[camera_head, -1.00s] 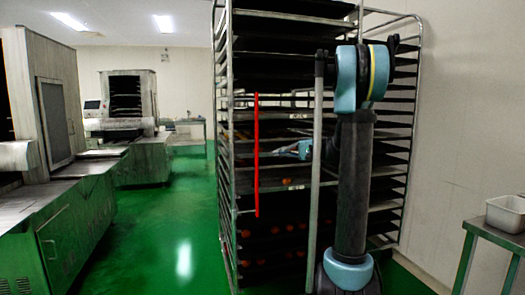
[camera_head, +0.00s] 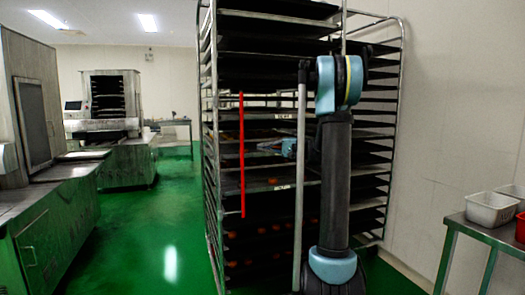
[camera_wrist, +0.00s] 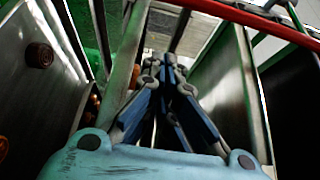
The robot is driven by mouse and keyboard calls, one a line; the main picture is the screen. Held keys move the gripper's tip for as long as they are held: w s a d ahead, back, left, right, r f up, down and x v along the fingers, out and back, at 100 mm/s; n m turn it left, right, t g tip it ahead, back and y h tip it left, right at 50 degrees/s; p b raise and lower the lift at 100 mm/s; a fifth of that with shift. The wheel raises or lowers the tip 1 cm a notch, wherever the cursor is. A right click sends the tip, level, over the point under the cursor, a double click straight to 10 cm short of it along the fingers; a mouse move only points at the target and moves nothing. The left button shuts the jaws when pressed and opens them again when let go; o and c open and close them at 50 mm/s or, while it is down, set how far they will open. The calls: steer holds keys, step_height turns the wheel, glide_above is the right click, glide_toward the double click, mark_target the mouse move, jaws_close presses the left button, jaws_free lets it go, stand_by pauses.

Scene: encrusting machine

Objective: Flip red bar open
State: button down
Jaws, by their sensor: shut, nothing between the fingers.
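The red bar (camera_head: 242,155) stands upright along the front of the tall tray rack (camera_head: 208,150) in the head view. It crosses the top right of the wrist view (camera_wrist: 240,17) as a slanted red rod. My gripper (camera_head: 262,147) is to the right of the bar, at about its mid-height, among the rack's shelves. In the wrist view, its fingers (camera_wrist: 166,70) are together and empty, with the bar beyond them and to the upper right. I see no contact between fingers and bar. My arm covers part of the rack's right side.
The rack holds many dark trays, some with round brown pieces (camera_head: 272,181). A metal table (camera_head: 480,228) with a white basket (camera_head: 492,208) stands at the right. Machines (camera_head: 45,200) line the left. Green floor (camera_head: 150,235) is clear between them and the rack.

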steer(key=x, duration=0.7)
steer(key=shift+a, duration=0.3)
steer(key=shift+s+d, duration=0.1)
steer(key=shift+s, duration=0.85)
steer(key=shift+s+d, duration=0.15)
steer(key=shift+s, duration=0.8)
